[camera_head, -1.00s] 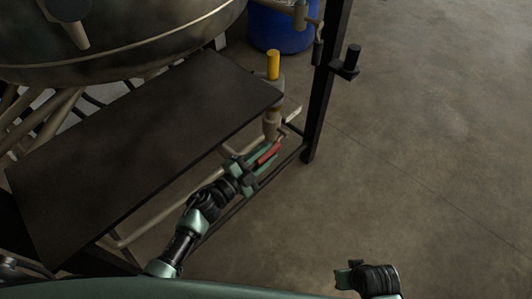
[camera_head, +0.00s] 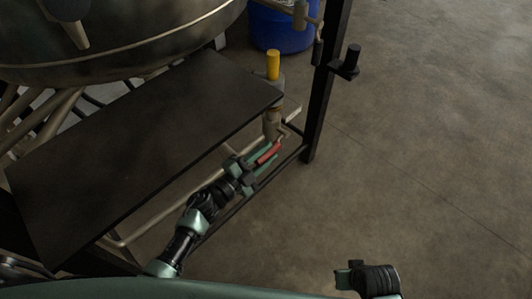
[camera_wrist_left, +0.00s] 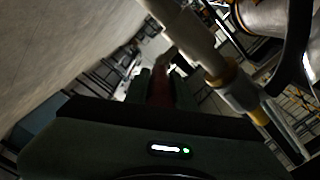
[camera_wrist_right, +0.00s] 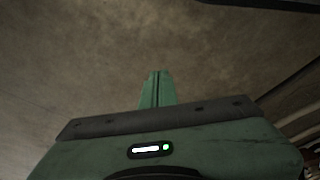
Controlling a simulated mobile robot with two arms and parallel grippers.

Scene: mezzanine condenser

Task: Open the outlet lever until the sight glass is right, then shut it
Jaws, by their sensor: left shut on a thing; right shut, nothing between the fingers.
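The red outlet lever (camera_head: 268,153) is on the pipe fitting (camera_head: 272,122) beyond the dark plate's right corner. My left gripper (camera_head: 264,160) is shut on the red lever, with a green finger on each side of it. In the left wrist view the red lever (camera_wrist_left: 160,88) shows between the fingers, beside the pale pipe. A yellow upright cylinder (camera_head: 273,64) stands above the fitting; I cannot tell whether it is the sight glass, or read any level. My right gripper (camera_wrist_right: 155,88) is shut and empty, over bare floor, low in the head view.
A large metal vessel (camera_head: 130,45) hangs at the upper left over the dark plate (camera_head: 140,140). A black post (camera_head: 322,110) with a bracket (camera_head: 346,66) stands right of the lever. A blue drum (camera_head: 281,28) is behind. The floor at right is clear.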

